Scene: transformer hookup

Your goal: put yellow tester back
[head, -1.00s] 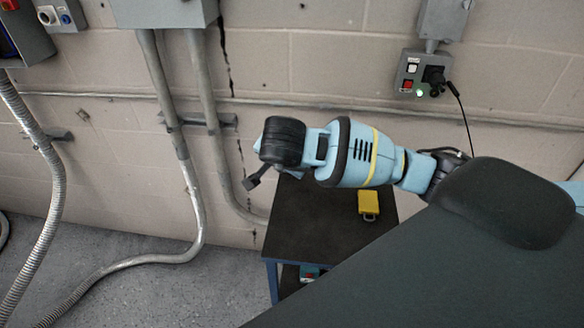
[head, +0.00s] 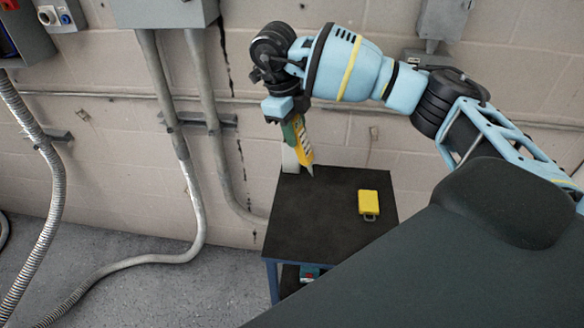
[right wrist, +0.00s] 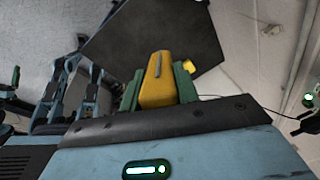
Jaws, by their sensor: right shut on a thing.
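The yellow tester (head: 303,142) is in my right gripper (head: 296,126) in the head view, held nearly upright with its pointed end down above the back left part of the cart top. In the right wrist view the tester (right wrist: 158,82) sits between the green fingers of the right gripper (right wrist: 159,88), which are shut on it. Its upper end is hidden by the gripper in the head view. My left gripper is in neither view.
A dark-topped cart (head: 335,215) stands against the wall, mostly bare. A yellow block with a dark loop, like a padlock (head: 368,203), lies at its right. A pale upright piece (head: 290,159) shows behind the tester. Conduits (head: 192,190) run down the wall at left.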

